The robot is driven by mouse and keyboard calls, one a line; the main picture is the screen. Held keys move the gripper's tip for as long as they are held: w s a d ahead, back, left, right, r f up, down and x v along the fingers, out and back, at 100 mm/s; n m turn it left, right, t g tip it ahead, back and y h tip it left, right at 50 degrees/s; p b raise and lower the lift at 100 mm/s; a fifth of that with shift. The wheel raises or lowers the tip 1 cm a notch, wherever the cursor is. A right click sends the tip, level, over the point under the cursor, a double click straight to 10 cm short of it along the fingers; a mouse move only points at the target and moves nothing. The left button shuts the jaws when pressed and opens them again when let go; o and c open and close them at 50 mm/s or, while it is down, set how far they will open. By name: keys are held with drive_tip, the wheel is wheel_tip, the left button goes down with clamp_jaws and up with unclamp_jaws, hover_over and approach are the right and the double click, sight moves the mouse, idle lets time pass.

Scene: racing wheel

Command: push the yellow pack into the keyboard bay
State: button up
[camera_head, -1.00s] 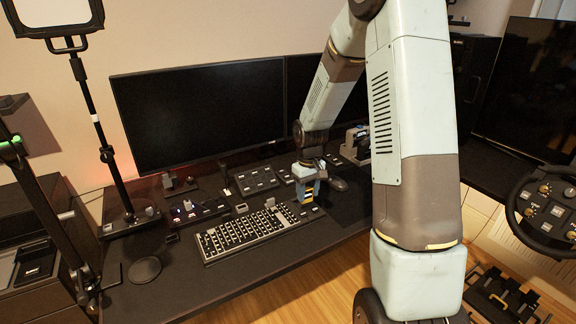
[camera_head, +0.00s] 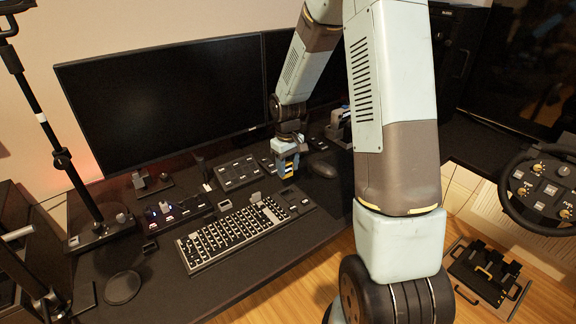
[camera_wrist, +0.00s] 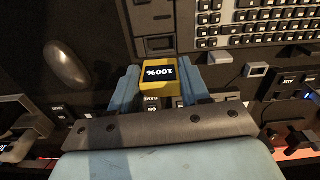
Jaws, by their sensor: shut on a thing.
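The yellow pack (camera_wrist: 157,77) has a dark face reading "100%" and sits between the two blue fingers of my gripper (camera_wrist: 160,84) in the wrist view. My gripper is shut on it. In the head view my gripper (camera_head: 287,164) holds the pack near the back right end of the keyboard (camera_head: 236,232). In the wrist view the keyboard (camera_wrist: 248,22) is at upper right. Dark recessed slots (camera_wrist: 152,20) lie just beyond the pack, beside the keys; I cannot tell for sure which is the bay. The pack looks apart from them.
A mouse (camera_head: 322,169) lies right of my gripper. Button panels (camera_head: 237,174) stand behind the keyboard, below the monitor (camera_head: 165,98). A round dark disc (camera_head: 122,288) lies at the desk's left. The desk front right of the keyboard is clear.

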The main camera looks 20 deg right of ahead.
sight(288, 165)
drive_tip(key=shift+f, duration=0.8)
drive_tip(key=shift+s+f, duration=0.1)
drive_tip(key=shift+f, duration=2)
drive_tip(key=shift+d+f, duration=0.1)
drive_tip(key=shift+f, duration=1.3)
drive_tip(key=o, duration=1.1)
drive_tip(key=shift+o, duration=0.2)
wheel_tip(288, 165, up, 13)
drive_tip(key=shift+f, duration=0.1)
drive_tip(key=shift+r, duration=0.45)
drive_tip(key=shift+r, duration=0.1)
